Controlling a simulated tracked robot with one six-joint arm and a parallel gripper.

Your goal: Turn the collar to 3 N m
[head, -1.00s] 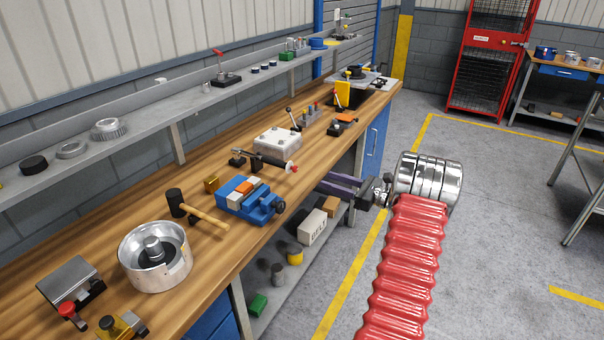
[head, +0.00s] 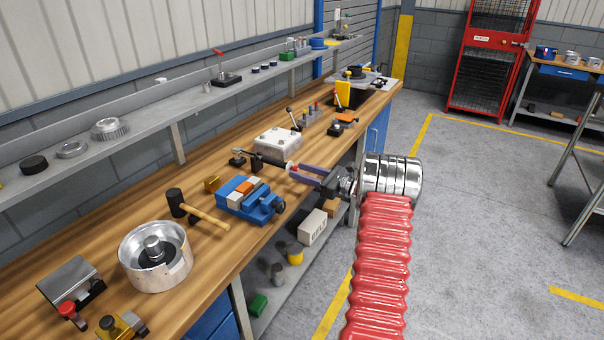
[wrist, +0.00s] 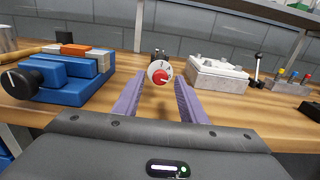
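The collar is a white dial ring with dark marks and a red centre (wrist: 160,73), facing me at the end of a dark horizontal tool (head: 268,160) held on a black stand on the bench. The marks are too small to read. My gripper (wrist: 161,92) is open, its two purple fingers spread left and right of the collar. In the wrist view the collar shows between and a little above the fingertips; I cannot tell whether they reach around it. In the head view my gripper (head: 292,172) is at the tool's near end and partly hides the collar.
A blue vise (head: 250,200) stands to the left on the wooden bench, with a mallet (head: 195,208) beyond it. A white lidded box (head: 277,140) is close on the right. A shelf (head: 150,124) runs along the wall.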

